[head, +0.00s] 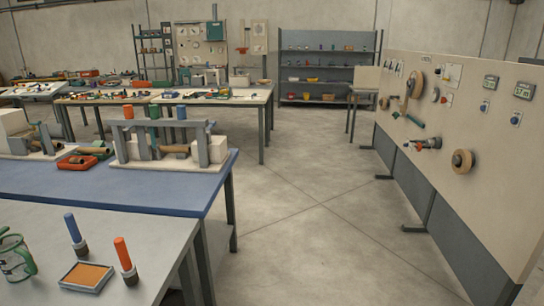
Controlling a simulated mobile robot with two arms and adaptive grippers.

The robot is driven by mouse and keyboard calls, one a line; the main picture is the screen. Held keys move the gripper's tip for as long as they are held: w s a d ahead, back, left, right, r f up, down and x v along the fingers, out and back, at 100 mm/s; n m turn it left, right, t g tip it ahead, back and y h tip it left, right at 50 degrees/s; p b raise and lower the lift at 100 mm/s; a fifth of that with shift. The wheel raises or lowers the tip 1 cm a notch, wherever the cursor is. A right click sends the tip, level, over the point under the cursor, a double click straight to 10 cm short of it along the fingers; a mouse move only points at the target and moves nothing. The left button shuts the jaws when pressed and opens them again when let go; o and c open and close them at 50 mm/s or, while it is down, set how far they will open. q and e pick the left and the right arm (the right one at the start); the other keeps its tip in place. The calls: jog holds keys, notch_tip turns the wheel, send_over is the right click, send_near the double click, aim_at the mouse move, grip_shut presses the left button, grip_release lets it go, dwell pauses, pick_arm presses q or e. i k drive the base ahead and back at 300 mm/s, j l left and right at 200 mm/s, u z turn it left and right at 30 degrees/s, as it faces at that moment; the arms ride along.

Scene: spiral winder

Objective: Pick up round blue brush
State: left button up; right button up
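A round brush with a blue handle (73,228) and a dark lower end stands upright on the light grey table (150,235) at the lower left. A similar round brush with an orange handle (122,253) stands to its right and nearer to me. A shallow tray (103,287) with orange-brown contents lies between and in front of the two brushes. Neither of my grippers is in view.
A green object (15,258), cut by the left edge, sits left of the blue brush. Behind is a blue-topped table (190,190) with a grey frame fixture (165,158). A panel (455,140) stands at the right. The floor (310,225) between is clear.

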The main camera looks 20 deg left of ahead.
aim_at(79, 243)
jog(key=i+u, duration=0.2)
jog(key=u, duration=0.25)
jog(key=i+l+u, duration=0.1)
jog(key=u, duration=0.3)
jog(key=i+l+u, duration=0.15)
jog(key=u, duration=0.3)
jog(key=i+l+u, duration=0.25)
jog(key=u, duration=0.15)
jog(key=i+l+u, duration=0.15)
jog(key=u, duration=0.3)
jog(key=l+u, duration=0.4)
